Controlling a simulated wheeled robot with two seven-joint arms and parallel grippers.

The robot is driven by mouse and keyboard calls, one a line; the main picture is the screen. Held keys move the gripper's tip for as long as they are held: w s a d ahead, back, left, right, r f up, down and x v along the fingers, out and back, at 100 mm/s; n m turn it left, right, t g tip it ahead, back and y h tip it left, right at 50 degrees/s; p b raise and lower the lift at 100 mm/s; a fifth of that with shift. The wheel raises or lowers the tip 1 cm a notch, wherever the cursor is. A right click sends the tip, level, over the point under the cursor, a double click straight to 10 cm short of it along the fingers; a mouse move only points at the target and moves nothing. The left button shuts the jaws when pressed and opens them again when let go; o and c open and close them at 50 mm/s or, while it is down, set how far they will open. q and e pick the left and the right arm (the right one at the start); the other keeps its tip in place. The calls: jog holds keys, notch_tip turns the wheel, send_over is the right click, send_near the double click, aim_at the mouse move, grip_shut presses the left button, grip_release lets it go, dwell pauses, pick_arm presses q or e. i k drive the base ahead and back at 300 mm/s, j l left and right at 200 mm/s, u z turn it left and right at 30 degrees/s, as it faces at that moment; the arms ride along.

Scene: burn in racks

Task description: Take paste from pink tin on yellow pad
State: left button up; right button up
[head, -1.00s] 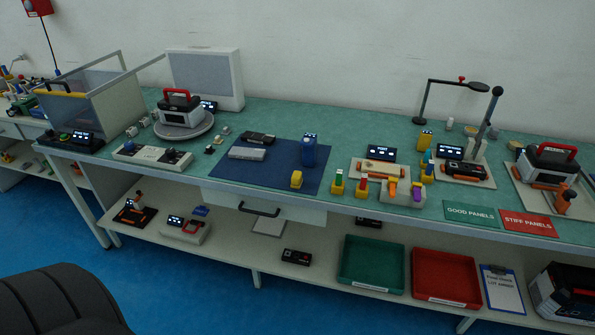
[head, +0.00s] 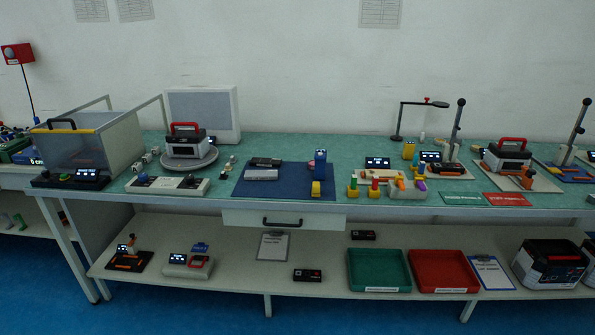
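I cannot make out a pink tin on a yellow pad for certain at this distance. A small yellow object (head: 316,188) stands near the front right of the dark blue mat (head: 265,183). A blue upright device (head: 320,160) stands behind it, with a small reddish patch (head: 310,166) beside it, too small to identify. Neither of my grippers is in view.
A long green bench (head: 220,165) runs across the view. A clear-walled box (head: 90,145) and a round turntable (head: 190,164) stand at left. Green (head: 378,285) and red (head: 444,286) trays lie on the lower shelf. A closed drawer (head: 284,218) hangs below the mat.

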aim_at(316, 185)
jog(key=i+l+u, duration=0.25)
jog(key=l, duration=0.35)
jog(key=i+l+u, duration=0.1)
jog(key=i+l, duration=0.15)
jog(key=i+l+u, duration=0.15)
jog(key=l, duration=0.2)
jog(key=i+l+u, duration=0.1)
jog(key=l, duration=0.25)
